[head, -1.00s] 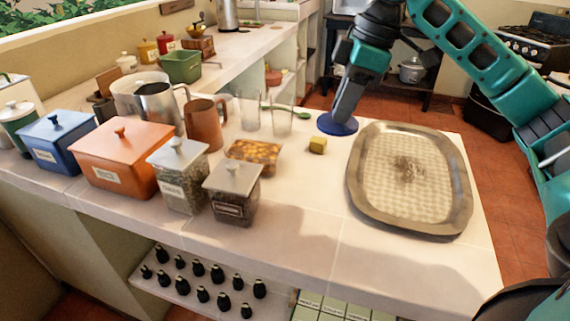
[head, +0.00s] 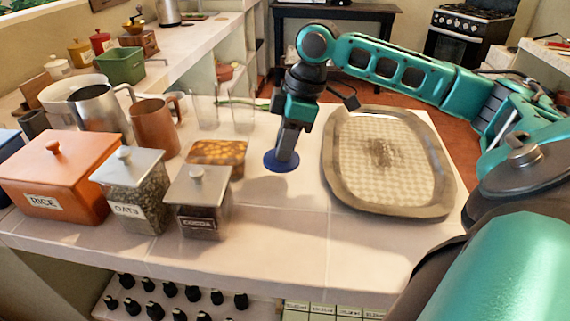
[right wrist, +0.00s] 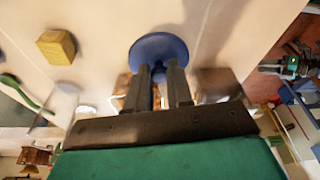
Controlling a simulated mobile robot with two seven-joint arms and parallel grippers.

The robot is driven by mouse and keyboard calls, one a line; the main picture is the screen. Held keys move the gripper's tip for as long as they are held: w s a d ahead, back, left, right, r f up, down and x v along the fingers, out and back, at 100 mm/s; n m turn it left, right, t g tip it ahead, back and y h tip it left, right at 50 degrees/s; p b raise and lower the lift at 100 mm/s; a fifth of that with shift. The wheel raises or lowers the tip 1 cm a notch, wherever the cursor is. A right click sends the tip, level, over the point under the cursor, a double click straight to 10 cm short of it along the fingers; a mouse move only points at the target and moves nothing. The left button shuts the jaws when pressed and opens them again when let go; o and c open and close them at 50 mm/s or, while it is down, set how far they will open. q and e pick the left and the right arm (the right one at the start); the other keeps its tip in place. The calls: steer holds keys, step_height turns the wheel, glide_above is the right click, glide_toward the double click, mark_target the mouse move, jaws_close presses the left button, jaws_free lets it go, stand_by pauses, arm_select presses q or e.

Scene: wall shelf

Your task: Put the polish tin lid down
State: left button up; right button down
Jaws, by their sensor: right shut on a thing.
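The polish tin lid is a round blue disc (head: 282,161), left of the metal tray in the head view. My right gripper (head: 284,150) points down from above and is shut on it; the fingertips meet at its middle. In the right wrist view the blue lid (right wrist: 160,46) shows beyond the two dark fingers (right wrist: 159,82). It looks level and at or just above the white counter (head: 270,245); I cannot tell whether it touches. My left gripper is out of view.
A large metal tray (head: 440,200) lies to the right. A food dish (head: 215,153), cocoa jar (head: 200,200) and glasses (head: 205,112) stand to the left. A small yellow block (right wrist: 57,46) is near the lid. The counter in front is clear.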

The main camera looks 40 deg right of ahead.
step_height(320, 180, down, 6)
steer(key=shift+f+b, duration=0.15)
steer(key=shift+b, duration=0.35)
steer(key=c, duration=1)
jaws_free()
steer(key=p+v, duration=0.2)
steer(key=v, duration=1)
